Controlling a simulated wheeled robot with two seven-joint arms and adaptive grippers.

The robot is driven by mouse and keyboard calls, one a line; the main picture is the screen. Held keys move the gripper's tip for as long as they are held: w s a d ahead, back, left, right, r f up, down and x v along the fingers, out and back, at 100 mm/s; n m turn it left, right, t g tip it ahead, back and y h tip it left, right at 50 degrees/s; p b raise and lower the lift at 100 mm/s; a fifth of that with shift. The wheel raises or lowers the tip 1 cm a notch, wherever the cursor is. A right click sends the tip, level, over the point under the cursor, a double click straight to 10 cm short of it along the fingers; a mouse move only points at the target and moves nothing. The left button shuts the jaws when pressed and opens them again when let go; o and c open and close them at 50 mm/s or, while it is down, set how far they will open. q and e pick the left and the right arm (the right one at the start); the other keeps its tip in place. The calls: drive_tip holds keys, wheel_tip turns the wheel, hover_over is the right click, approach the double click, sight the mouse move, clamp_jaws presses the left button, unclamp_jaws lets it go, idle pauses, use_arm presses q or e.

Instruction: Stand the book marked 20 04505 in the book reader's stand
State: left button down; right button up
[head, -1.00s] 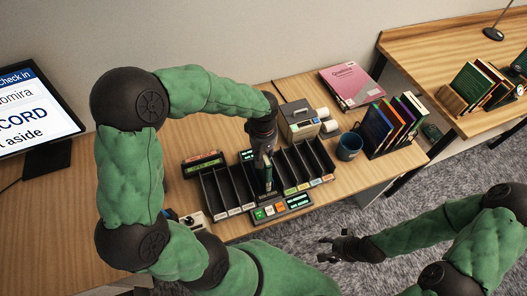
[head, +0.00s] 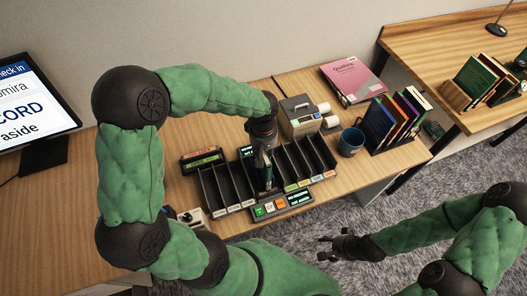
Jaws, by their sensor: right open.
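My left gripper (head: 263,166) reaches straight down over the middle of the black sorter. It appears shut on a narrow dark green book (head: 266,180), seen nearly edge-on. The book is upright in the gap between the two banks of slots, where the reader's stand seems to be. The gripper hides much of the stand, and I cannot tell whether the book rests on it. The number 20 04505 is not readable on any book. My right gripper (head: 336,246) is open and empty, over the carpet in front of the desk.
Empty black slots stand left (head: 222,190) and right (head: 301,162) of the gap. A button panel (head: 281,205) is in front. A grey printer box (head: 298,115), blue mug (head: 351,142), racked books (head: 395,122) and a pink book (head: 353,79) are right. A monitor (head: 30,110) is left.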

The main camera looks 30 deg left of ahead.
use_arm(q)
drive_tip(key=shift+f+b, duration=0.3)
drive_tip(key=shift+f, duration=0.05)
drive_tip(key=c, duration=0.9)
unclamp_jaws()
wheel_tip(320, 180, up, 12)
